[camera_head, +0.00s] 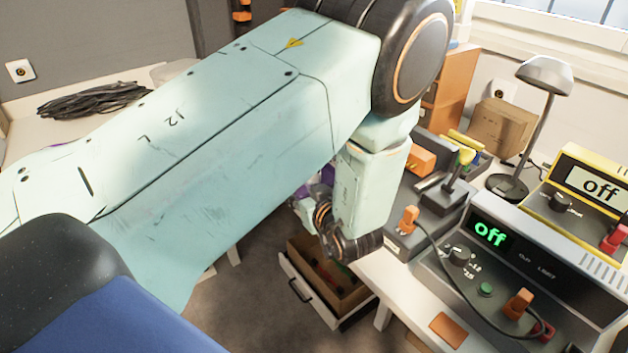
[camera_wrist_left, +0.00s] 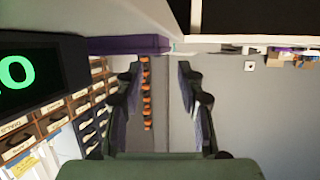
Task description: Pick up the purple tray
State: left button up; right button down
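The purple tray (camera_wrist_left: 130,45) shows in the left wrist view as a flat purple slab against a pale tabletop edge, above the left finger. That view looks turned upside down. My left gripper (camera_wrist_left: 160,92) is open, its two dark fingers apart with nothing between them. The tray lies beyond the fingertips and I see no contact. In the head view my left arm covers the middle, and only a small purple patch (camera_head: 327,174) shows behind it; I cannot tell if it is the tray. My left fingers are mostly hidden there. My right gripper is in neither view.
A grey power unit (camera_head: 520,265) reading "off", a yellow-framed unit (camera_head: 590,190) and a lamp (camera_head: 545,75) crowd the right-hand bench. An open drawer (camera_head: 325,285) lies below. Black cables (camera_head: 95,100) lie at left. Wall bins (camera_wrist_left: 60,120) show in the wrist view.

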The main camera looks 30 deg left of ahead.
aim_at(291, 188)
pick_arm(q)
jog(key=shift+w+a+f, duration=0.2)
jog(key=shift+a+f, duration=0.1)
jog(key=shift+a, duration=0.1)
jog(key=x, duration=0.2)
jog(key=b+x, duration=0.1)
jog(key=x, duration=0.1)
jog(key=shift+s+a+b, duration=0.25)
jog(key=shift+s+b, duration=0.05)
jog(key=shift+w+a+f, duration=0.15)
jog(key=shift+w+a, duration=0.25)
jog(key=shift+w, duration=0.05)
jog(key=shift+s, duration=0.1)
jog(key=shift+c, duration=0.4)
jog(key=shift+c, duration=0.6)
grip_shut()
